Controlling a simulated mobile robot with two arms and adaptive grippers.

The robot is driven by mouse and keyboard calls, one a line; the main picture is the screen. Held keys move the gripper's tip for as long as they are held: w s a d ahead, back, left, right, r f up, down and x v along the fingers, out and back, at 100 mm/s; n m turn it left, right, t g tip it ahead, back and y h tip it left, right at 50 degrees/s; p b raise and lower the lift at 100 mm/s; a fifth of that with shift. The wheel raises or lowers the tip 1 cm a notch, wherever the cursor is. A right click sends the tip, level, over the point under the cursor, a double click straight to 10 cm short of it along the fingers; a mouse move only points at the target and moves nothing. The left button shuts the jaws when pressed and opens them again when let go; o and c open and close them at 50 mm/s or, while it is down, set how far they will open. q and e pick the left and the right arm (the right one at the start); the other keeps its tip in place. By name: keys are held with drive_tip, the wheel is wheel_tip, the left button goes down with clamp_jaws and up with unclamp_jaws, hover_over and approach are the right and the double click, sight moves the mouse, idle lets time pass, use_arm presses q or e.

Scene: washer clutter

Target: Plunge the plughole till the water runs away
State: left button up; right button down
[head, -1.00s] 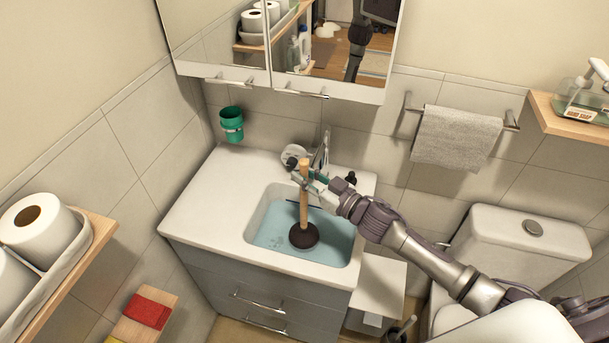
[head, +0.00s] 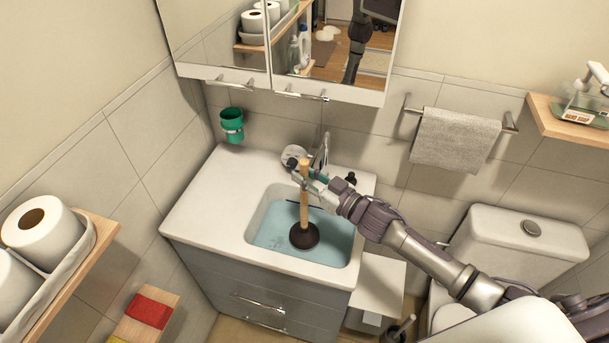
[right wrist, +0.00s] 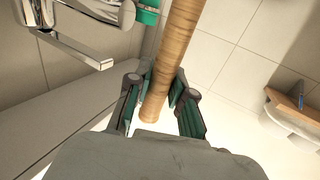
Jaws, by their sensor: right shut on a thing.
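The plunger has a wooden handle (head: 304,205) and a dark rubber cup (head: 304,236). It stands nearly upright in the sink basin (head: 255,222), which holds pale blue water (head: 275,235). The cup is in the water near the middle of the basin; the plughole is hidden. My right gripper (head: 308,177) is shut on the upper part of the handle. In the right wrist view the handle (right wrist: 172,65) passes between the two green-padded fingers (right wrist: 160,92). My left gripper is out of view.
The tap (head: 320,155) stands behind the basin, close to my right gripper. A green cup (head: 232,122) hangs on the wall at left. A mirror cabinet (head: 330,92) is above. The white counter (head: 212,200) is clear at left. A toilet (head: 520,245) stands at right.

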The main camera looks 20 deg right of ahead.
drive_tip(key=shift+s+f+b, duration=0.1)
drive_tip(key=shift+f+b, duration=0.25)
drive_tip(key=shift+f, duration=0.15)
idle(0.5)
drive_tip(key=shift+r+p, duration=0.4)
drive_tip(key=shift+p, duration=0.2)
drive_tip(key=shift+r, duration=0.2)
